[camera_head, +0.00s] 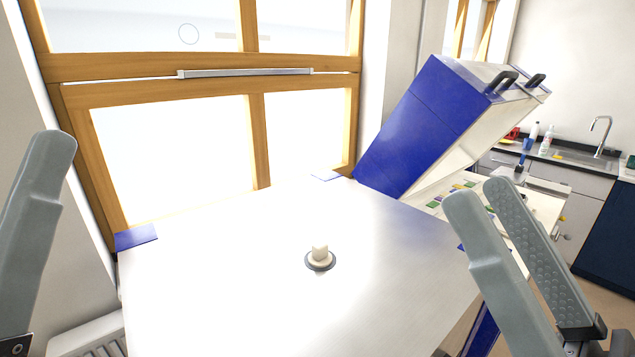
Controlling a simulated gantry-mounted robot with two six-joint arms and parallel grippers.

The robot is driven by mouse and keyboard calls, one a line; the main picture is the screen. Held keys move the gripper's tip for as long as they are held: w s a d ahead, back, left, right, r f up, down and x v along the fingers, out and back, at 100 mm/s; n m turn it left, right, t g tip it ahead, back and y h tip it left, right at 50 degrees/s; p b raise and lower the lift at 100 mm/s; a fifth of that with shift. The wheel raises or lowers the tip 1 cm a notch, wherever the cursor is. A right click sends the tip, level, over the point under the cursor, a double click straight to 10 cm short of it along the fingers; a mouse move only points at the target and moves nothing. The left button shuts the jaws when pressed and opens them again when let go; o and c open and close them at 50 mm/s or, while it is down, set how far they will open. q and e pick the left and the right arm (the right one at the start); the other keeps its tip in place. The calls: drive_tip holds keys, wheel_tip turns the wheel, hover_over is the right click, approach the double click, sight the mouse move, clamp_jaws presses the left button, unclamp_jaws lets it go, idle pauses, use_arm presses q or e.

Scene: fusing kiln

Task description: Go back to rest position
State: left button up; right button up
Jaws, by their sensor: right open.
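My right gripper (481,198) is at the lower right of the head view. Its two grey fingers are apart with nothing between them. My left gripper (56,145) is at the left edge, and only one grey finger shows; the rest is out of frame. A closed, pale metal kiln top (230,300) with blue corners lies between the two grippers. A whitish plug (320,253) on a dark ring stands near its middle. Neither gripper visibly touches it.
Behind at the right, a second kiln has its blue lid (420,125) raised, with small coloured pieces (433,205) below. A sink counter (580,165) stands farther right. A wood-framed window (170,160) is behind, and a radiator (90,337) sits lower left.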

drive_tip(key=d+r+m+t+h+p, duration=0.35)
drive_tip(key=d+r+h, duration=0.35)
drive_tip(key=h, duration=0.4)
wheel_tip(320, 180, up, 34)
drive_tip(key=p, duration=3.4)
drive_tip(key=shift+s+r+t, duration=0.15)
drive_tip(key=shift+s+t, duration=0.1)
drive_tip(key=shift+t, duration=0.1)
drive_tip(key=shift+a, duration=0.1)
